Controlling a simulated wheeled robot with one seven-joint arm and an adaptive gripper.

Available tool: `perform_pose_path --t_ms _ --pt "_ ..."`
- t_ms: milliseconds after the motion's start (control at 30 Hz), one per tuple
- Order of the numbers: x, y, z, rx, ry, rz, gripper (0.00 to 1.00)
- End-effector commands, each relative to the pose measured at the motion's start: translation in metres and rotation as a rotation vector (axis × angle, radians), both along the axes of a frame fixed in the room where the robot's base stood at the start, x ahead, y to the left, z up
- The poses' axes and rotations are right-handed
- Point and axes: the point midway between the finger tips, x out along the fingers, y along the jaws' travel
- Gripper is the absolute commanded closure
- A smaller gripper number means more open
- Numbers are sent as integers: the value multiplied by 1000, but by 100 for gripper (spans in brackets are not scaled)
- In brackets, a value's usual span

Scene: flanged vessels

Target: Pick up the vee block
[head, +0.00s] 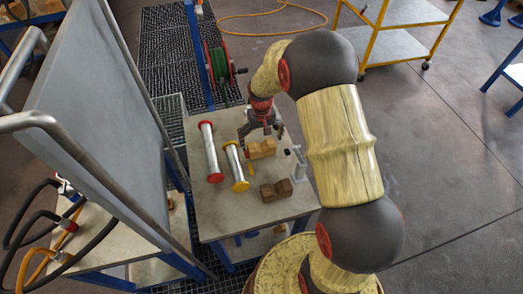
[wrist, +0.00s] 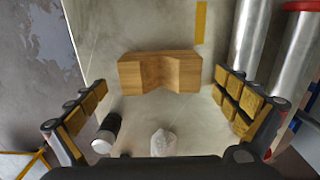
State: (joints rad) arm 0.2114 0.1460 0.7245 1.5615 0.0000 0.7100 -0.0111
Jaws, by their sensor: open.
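A light wooden vee block (head: 262,149) lies on the grey table top (head: 215,215), close below my gripper. In the wrist view the same vee block (wrist: 160,72) lies ahead of the fingers, its notch facing them, with a clear gap on both sides. My gripper (head: 263,133) points down over the table's far part. In the wrist view my gripper (wrist: 168,108) is open and empty, its yellow-padded fingers wide apart. A second, darker vee block (head: 276,190) lies nearer the table's front edge.
Two metal pipes lie left of the blocks, one with red flanges (head: 209,152) and one with yellow flanges (head: 235,165). A black-and-white cylinder (wrist: 106,132) and a whitish lump (wrist: 163,142) sit near the fingers. A large grey panel (head: 95,95) stands at left.

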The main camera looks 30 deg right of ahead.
Motion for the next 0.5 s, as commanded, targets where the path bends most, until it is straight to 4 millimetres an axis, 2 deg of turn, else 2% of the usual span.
perform_pose_path --t_ms 33,133,367,500 --pt "-1 1 -11 0 2 0 0" --pt "0 0 -22 0 0 0 0" --pt "0 0 -23 0 -2 0 0" --pt "0 0 -23 0 -1 0 7"
